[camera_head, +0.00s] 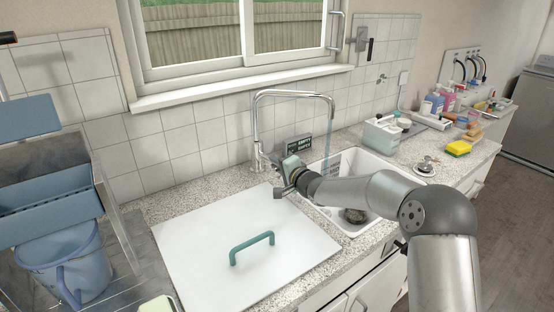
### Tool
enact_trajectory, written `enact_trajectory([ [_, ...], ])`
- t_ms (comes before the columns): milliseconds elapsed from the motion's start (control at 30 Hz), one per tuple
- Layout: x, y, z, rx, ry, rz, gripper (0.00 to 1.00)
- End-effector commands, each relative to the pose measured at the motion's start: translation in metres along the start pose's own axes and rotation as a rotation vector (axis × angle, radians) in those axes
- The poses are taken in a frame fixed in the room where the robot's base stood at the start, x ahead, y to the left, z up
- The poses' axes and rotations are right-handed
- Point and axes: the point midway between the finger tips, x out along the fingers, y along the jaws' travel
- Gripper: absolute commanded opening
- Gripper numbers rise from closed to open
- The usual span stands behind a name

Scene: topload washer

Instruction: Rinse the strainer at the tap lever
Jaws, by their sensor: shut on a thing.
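The tall chrome tap (256,125) stands behind the sink. A pale bluish stream of water (329,142) falls from its spout into the sink. My gripper (279,180) is at the tap's base and appears shut on the tap lever; my gripper hides most of the lever, so the contact is unclear. A dark round thing with brownish contents, which looks like the strainer (355,215), lies at the bottom of the white sink (369,171). My forearm crosses above the sink and hides part of it. Whether the water reaches the strainer is hidden.
A white board with a green handle (250,248) covers the counter left of the sink. A caddy (381,135), a metal knobbed piece (427,164), a yellow sponge (458,148) and bottles (447,99) stand right. A blue bucket (70,265) is left.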

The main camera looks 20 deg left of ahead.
Motion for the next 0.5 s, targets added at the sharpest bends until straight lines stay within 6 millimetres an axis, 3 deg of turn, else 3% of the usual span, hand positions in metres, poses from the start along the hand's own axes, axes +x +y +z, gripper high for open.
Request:
enact_trajectory([
  [167,0.0000,-0.0002,-0.0004,-0.006,0.000,-0.004,0.00],
  [200,0.0000,-0.0002,-0.0004,-0.006,0.000,-0.004,0.19],
  [267,0.0000,-0.0001,-0.0004,-0.005,0.001,-0.004,0.36],
  [500,0.0000,0.0002,-0.0003,-0.003,0.001,-0.003,0.38],
])
